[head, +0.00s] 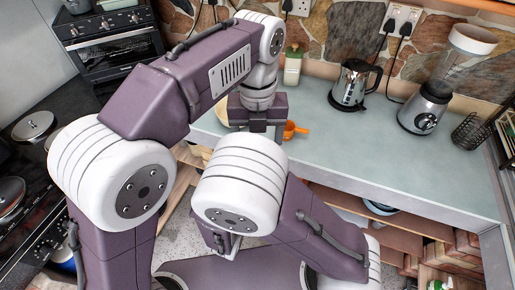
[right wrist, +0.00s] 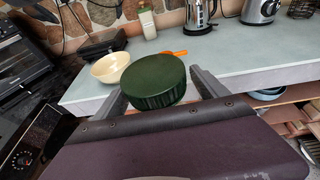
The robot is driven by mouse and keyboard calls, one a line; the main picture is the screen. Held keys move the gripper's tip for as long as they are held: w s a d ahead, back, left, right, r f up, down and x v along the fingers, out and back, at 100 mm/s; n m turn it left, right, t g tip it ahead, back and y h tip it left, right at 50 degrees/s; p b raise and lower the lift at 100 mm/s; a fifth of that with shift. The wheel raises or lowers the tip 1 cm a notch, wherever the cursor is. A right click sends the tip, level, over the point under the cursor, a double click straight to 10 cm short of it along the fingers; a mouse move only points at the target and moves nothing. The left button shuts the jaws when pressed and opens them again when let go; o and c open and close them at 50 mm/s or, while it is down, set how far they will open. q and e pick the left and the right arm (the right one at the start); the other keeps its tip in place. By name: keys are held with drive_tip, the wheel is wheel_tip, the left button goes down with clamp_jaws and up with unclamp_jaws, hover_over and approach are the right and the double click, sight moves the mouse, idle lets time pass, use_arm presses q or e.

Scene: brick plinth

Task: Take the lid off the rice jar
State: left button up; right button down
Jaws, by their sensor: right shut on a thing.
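A dark green round lid (right wrist: 158,78) with a ribbed side is in the right wrist view. My right gripper (right wrist: 160,90) is shut on it, one finger at each side. The lid shows in front of the counter's edge. What lies under it is hidden by my gripper, so I cannot tell whether a jar is below. In the head view my right gripper and the lid are hidden behind my own arm. My left gripper (head: 267,128) points down in the head view, its fingers apart, with nothing seen between them.
The counter's middle right is clear. A dark hob (head: 40,235) with pans is at left; shelves sit below the counter.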

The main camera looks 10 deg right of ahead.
use_arm(q)
wheel_tip(320, 180, down, 8)
drive_tip(key=shift+f, duration=0.1)
drive_tip(key=c, duration=1.5)
drive_tip(key=n, duration=0.3)
drive_tip(key=o, duration=1.6)
